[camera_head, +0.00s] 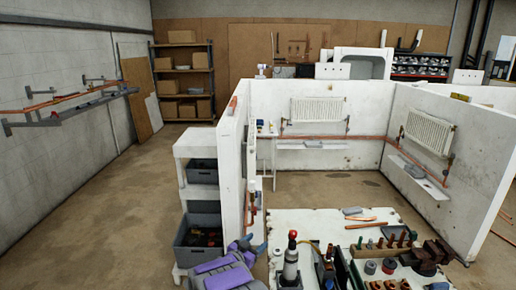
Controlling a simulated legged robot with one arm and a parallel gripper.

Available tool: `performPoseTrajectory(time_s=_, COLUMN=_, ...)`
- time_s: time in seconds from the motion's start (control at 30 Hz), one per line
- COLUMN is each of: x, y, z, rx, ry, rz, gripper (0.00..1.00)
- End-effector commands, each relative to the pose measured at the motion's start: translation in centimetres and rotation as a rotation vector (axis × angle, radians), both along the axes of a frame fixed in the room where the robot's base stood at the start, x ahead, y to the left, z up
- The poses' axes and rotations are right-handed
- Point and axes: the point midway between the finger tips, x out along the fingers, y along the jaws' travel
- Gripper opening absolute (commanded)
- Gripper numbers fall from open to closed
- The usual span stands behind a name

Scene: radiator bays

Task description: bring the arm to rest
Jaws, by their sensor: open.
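My arm, purple and grey, shows low in the head view at the bottom edge, left of the workbench. My gripper (250,246) is at its far end, small and partly hard to make out. Its dark grey-blue fingers look apart, and I see nothing between them. It is in front of the end of a white partition wall (232,160), close to the bench's left edge in the picture. Whether it touches either cannot be told. The rest of the arm is cut off by the frame.
A white workbench (290,222) with tools and pipe pieces fills the lower right. A white rack (193,148) with dark crates stands left of the partition. Radiators (317,109) hang in the bay behind. Open floor (110,215) lies to the left.

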Motion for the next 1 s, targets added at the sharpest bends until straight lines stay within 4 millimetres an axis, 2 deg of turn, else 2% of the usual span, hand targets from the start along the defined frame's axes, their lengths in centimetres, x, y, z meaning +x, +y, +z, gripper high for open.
performPoseTrajectory(time_s=0.03, x=0.7, y=0.3, z=1.2, rx=0.045, ry=0.009, rz=0.048, gripper=0.58)
performPoseTrajectory(time_s=0.1, x=1.2, y=1.2, z=2.3, rx=0.099, ry=0.036, rz=0.125, gripper=0.58)
performPoseTrajectory(time_s=0.23, x=1.4, y=2.8, z=4.7, rx=0.191, ry=0.086, rz=0.266, gripper=0.58)
performPoseTrajectory(time_s=0.37, x=0.4, y=4.1, z=6.8, rx=0.264, ry=0.152, rz=0.398, gripper=0.58)
performPoseTrajectory(time_s=0.47, x=-1.1, y=4.9, z=8.2, rx=0.309, ry=0.212, rz=0.496, gripper=0.58)
performPoseTrajectory(time_s=0.57, x=-3.3, y=5.3, z=9.5, rx=0.343, ry=0.279, rz=0.584, gripper=0.58)
performPoseTrajectory(time_s=0.77, x=-9.4, y=5.1, z=11.1, rx=0.386, ry=0.442, rz=0.731, gripper=0.58)
performPoseTrajectory(time_s=0.97, x=-17.3, y=3.2, z=11.5, rx=0.401, ry=0.639, rz=0.823, gripper=0.58)
performPoseTrajectory(time_s=1.0, x=-19.1, y=2.7, z=11.3, rx=0.403, ry=0.685, rz=0.835, gripper=0.58)
